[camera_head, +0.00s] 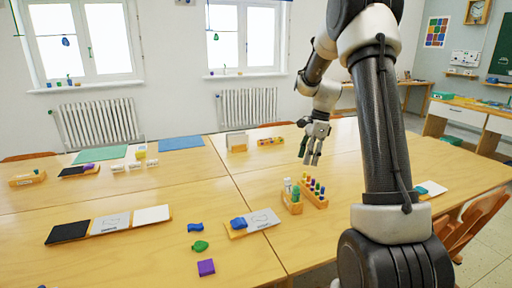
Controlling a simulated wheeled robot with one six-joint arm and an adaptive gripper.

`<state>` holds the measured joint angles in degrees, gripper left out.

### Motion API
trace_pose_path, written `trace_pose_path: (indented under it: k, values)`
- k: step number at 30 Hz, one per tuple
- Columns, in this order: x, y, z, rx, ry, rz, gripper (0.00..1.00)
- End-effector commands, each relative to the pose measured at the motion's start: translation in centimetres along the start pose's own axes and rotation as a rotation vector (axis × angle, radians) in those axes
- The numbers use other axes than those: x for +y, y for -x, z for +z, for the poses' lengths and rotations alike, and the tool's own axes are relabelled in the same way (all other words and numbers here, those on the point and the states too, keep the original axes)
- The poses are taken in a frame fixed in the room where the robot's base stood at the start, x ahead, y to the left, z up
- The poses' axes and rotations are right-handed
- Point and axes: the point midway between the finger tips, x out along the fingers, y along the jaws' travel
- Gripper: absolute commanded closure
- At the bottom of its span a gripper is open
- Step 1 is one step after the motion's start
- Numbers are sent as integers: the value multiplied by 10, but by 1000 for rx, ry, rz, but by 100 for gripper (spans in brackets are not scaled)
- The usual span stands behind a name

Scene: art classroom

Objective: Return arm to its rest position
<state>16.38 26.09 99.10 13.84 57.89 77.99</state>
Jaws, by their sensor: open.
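My arm rises on the right side of the head view and bends over toward the table. My gripper (312,158) hangs above the wooden table (120,250), behind the small wooden racks. Its fingers point down and are apart, with nothing visible between them. A rack of coloured pegs (315,193) and a smaller wooden holder with upright items (292,198) stand on the table in front of and below the gripper. The gripper appears clear of both.
A blue piece lies on a wooden-edged card (262,221). Blue (195,227), green (200,246) and purple (206,267) pieces lie nearby. A three-panel board (110,223) is at left. A wooden chair (478,222) stands at right. The air around the gripper looks free.

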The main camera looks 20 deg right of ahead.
Motion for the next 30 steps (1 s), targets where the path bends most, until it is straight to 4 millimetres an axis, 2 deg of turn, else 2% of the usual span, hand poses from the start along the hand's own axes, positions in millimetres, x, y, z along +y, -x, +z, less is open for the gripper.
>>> trace_pose_path:
  k: [5, 8, 11, 14, 23, 30]
  values:
    - [0, 0, 0, 0, 49, 0, 55]
    - [0, 0, -1, 4, 170, -1, 55]
    - [15, -11, -6, 11, 342, 39, 55]
    - [43, -16, -10, 15, 538, 84, 55]
    - [142, 35, 11, 73, 1122, 109, 55]
    - [236, 76, 33, 186, 1540, 75, 55]
